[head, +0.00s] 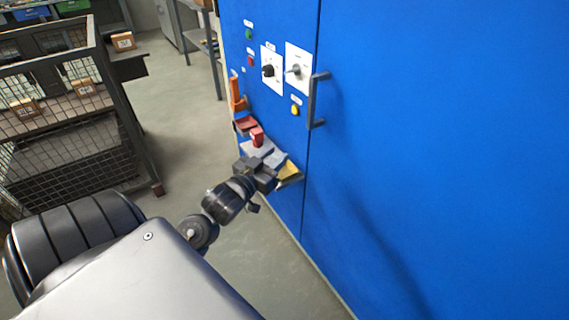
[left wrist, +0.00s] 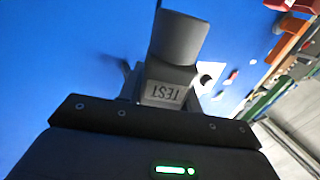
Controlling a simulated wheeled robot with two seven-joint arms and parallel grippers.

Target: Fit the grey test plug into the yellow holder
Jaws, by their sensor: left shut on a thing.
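My left gripper (head: 264,172) is shut on the grey test plug (left wrist: 168,93), whose "TEST" label faces the left wrist camera, upside down. In the head view, the gripper and plug are close to the blue cabinet front, and the dark jaws hide much of what they hold. The yellow holder (head: 290,170) shows just right of the jaws, partly covered by them. I cannot tell whether the plug touches it. The holder is not recognisable in the left wrist view. My right gripper is in neither view.
The blue cabinet (head: 430,130) has a vertical handle (head: 313,102), two dials and small lamps above the work spot. A red plug-like part (head: 257,137) and an orange part (head: 236,92) are on its front beside my gripper. A mesh cart (head: 70,110) stands left; floor between is clear.

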